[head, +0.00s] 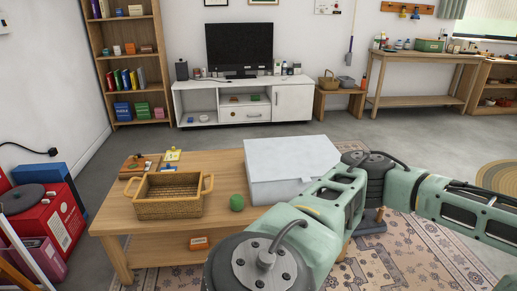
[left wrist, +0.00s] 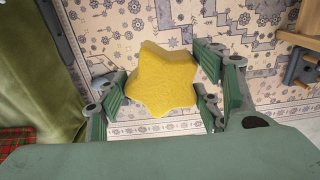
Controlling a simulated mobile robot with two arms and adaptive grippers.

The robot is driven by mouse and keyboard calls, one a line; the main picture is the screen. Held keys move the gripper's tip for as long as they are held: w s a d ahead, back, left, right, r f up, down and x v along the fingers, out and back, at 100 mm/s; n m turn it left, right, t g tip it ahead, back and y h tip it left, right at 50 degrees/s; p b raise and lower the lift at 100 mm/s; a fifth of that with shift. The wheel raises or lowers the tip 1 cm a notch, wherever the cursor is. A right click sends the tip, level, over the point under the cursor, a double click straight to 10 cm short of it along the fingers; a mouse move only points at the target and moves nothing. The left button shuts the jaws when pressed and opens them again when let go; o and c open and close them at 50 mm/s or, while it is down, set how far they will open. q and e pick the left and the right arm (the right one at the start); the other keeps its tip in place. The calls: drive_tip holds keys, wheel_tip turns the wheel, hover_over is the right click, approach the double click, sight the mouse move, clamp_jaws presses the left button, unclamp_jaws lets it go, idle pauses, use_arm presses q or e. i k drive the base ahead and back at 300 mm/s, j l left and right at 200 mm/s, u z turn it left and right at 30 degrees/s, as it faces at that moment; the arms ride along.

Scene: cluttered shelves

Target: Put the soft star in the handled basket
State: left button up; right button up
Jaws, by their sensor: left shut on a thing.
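The yellow soft star (left wrist: 163,72) shows in the left wrist view, between the green fingers of my left gripper (left wrist: 160,90). The gripper is shut on it, with fingers on both sides. The star is over the patterned rug (left wrist: 120,30). In the head view the star and the left gripper are not visible. A wicker basket with two handles (head: 170,208) stands upright at the left front of the wooden coffee table (head: 225,228), and its inside looks empty. My right gripper is not in view.
On the coffee table, a big white box (head: 290,160) stands right of the basket, with a green ball (head: 237,202) between them. Small items lie behind the basket. A green sofa (left wrist: 35,70) edges the left wrist view. A green arm of mine crosses the right foreground.

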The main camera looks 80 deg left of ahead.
sight(157, 198)
drive_tip(key=j+u, duration=0.2)
drive_tip(key=u, duration=0.3)
drive_tip(key=k+j+u, duration=0.1)
drive_tip(key=j+u, duration=0.15)
drive_tip(key=u, duration=0.2)
drive_tip(key=j+u, duration=0.2)
drive_tip(key=u, duration=0.3)
drive_tip(key=j+u, duration=0.2)
drive_tip(key=u, duration=0.25)
drive_tip(key=i+j+u, duration=0.2)
drive_tip(key=j, duration=0.3)
drive_tip(key=i+j+u, duration=0.2)
drive_tip(key=j, duration=0.25)
drive_tip(key=i+j+u, duration=0.2)
drive_tip(key=i+j, duration=0.15)
